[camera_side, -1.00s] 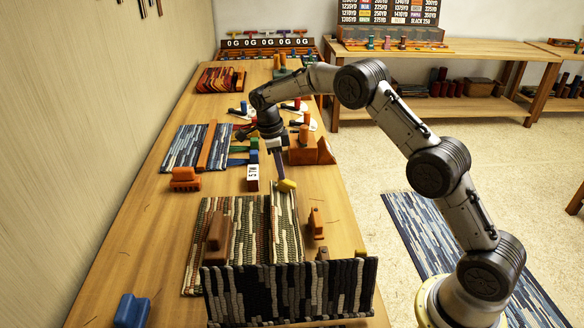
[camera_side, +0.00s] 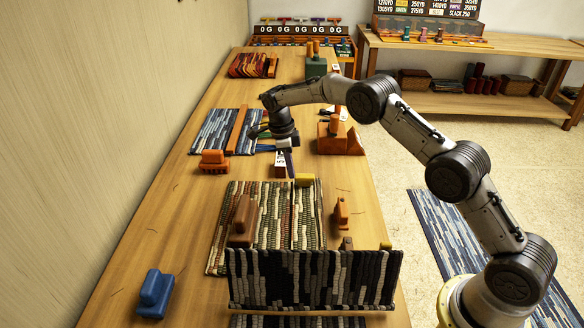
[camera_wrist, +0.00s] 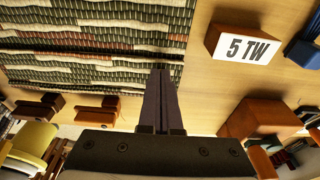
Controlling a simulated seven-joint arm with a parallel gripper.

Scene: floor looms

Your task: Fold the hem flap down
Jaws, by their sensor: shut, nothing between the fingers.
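The green, cream and rust striped woven mat (camera_side: 262,215) lies on the bench. Its hem flap (camera_side: 307,215) is the strip along the right side, past a dark seam, and it looks about level with the mat. In the wrist view, the flap (camera_wrist: 90,70) is the strip nearest my fingers. My gripper (camera_side: 290,168) is above the bench just beyond the mat's far edge. In the wrist view, my gripper (camera_wrist: 162,72) is shut and empty, with its dark fingertips overlapping the flap's corner; I cannot tell whether they touch it.
A brown block (camera_side: 242,220) sits on the mat. A yellow block (camera_side: 305,180) is at its far right corner. A white-faced "5 TW" block (camera_wrist: 243,48) and an orange stand (camera_side: 340,142) are near my gripper. A dark striped woven panel (camera_side: 312,280) stands in front.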

